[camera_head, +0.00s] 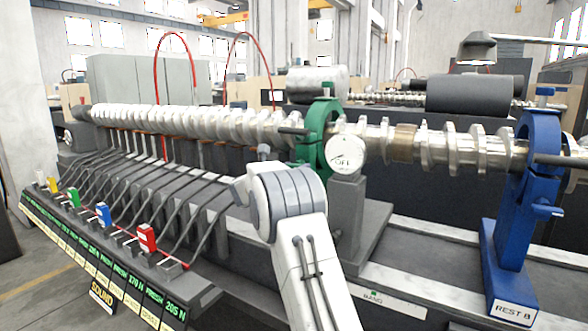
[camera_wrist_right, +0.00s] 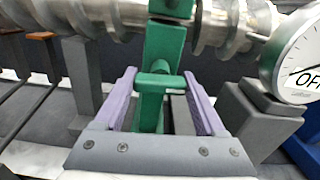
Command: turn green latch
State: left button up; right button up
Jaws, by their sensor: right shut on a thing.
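The green rest (camera_head: 324,130) is an upright ring around the long steel shaft (camera_head: 230,123). My right arm reaches up to it from the lower middle, and its wrist covers the lower part of the rest in the head view. In the right wrist view, the green latch (camera_wrist_right: 160,82) is a short crossbar on the green post, between the purple fingers of my right gripper (camera_wrist_right: 160,78). The gripper is shut on the latch, which lies roughly level across the picture. In the head view the fingers and latch are hidden. My left gripper is not in view.
A round white dial (camera_head: 346,154) stands close right of the green rest and also shows in the wrist view (camera_wrist_right: 296,62). A blue rest (camera_head: 523,190) stands at the right. Grey levers and a row of coloured tags (camera_head: 147,237) fill the left.

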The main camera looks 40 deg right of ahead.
jog(key=n, duration=0.7)
jog(key=shift+n, duration=0.4)
jog(key=n+p, duration=0.2)
jog(key=n, duration=0.2)
jog(key=shift+r, duration=0.1)
jog(key=shift+s+d+n+p, duration=0.1)
jog(key=shift+n+p, duration=1.2)
jog(key=shift+n, duration=1.4)
jog(key=o, duration=1.3)
